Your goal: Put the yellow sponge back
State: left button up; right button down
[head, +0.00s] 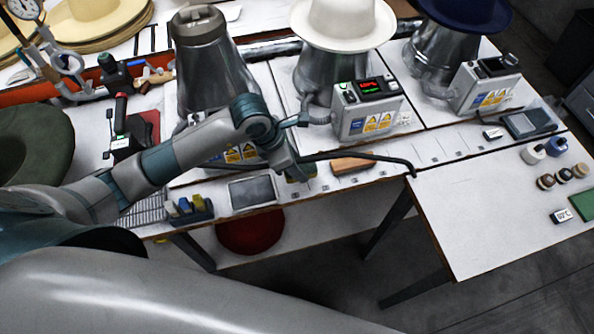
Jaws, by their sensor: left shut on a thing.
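My left gripper (291,166) reaches down over the front of the white bench (222,193). It is shut on a small yellow-green block, which looks like the yellow sponge (300,176). The sponge is mostly hidden by the gripper and is low over the bench's front strip; I cannot tell whether it touches the surface. A dark holder (194,216) with yellow and blue pieces in it stands at the bench's front left, left of the gripper. My right gripper is not in view.
A grey pad (252,192) lies left of the gripper, and a brown wooden block (352,163) lies right of it. A dark curved bar (375,157) runs along the front. Metal hat presses (215,75) with control boxes (368,107) stand behind. A side table (470,215) has free room.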

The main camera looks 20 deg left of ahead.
pick_arm(q)
notch_tip(320, 180, down, 3)
jog(key=shift+f+p, duration=0.2)
jog(key=shift+p, duration=0.75)
jog(key=shift+f, duration=0.25)
jog(key=shift+f, duration=0.2)
jog(key=o, duration=0.9)
jog(key=shift+r, duration=0.1)
jog(key=shift+r, duration=0.1)
